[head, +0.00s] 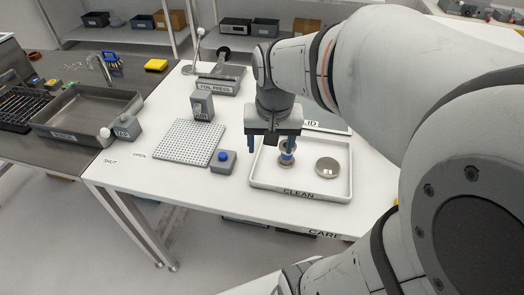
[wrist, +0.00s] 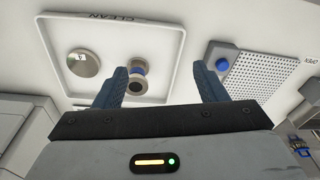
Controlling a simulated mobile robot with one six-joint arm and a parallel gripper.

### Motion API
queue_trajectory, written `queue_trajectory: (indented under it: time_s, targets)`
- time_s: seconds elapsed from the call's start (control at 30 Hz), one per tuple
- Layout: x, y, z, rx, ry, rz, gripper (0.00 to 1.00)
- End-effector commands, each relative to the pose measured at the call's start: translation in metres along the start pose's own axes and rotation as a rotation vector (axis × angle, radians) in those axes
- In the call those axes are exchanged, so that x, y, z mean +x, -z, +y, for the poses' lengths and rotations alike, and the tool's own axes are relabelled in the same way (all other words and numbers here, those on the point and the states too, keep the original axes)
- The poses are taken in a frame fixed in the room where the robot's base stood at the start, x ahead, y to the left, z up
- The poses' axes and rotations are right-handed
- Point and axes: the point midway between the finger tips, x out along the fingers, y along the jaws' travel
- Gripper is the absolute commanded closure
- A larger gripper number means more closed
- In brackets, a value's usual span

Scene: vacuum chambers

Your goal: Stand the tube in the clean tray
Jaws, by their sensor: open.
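The tube (head: 288,159) is a short metal spool with wide flanged ends and a blue band round its middle. It is in the white clean tray (head: 262,182) and looks upright, left of a round metal disc (head: 327,167). My gripper (head: 270,147) is open and empty with its fingers pointing down, above the left part of the tray. Its right finger partly covers the tube in the head view.
A perforated plate (head: 188,142) and a grey block with a blue knob (head: 223,160) lie left of the tray. A lid tray (head: 330,127) is partly hidden behind my arm. A foil press (head: 218,87) stands at the back. The table's front left is clear.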

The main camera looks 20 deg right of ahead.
Motion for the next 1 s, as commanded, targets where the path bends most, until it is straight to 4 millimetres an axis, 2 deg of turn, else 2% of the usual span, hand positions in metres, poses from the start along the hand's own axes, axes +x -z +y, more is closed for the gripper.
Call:
queue_trajectory:
  time_s: [0.03,0.1,0.2,0.3,1.0]
  targets:
    - [-0.003,-0.019,-0.007,-0.088,0.011,0.025,0.34]
    - [-0.003,-0.038,-0.013,-0.192,0.021,0.053,0.34]
    - [-0.001,-0.058,-0.017,-0.300,0.031,0.080,0.34]
    - [0.000,-0.067,-0.015,-0.357,0.035,0.096,0.34]
    - [0.001,-0.069,-0.015,-0.372,0.036,0.098,0.35]
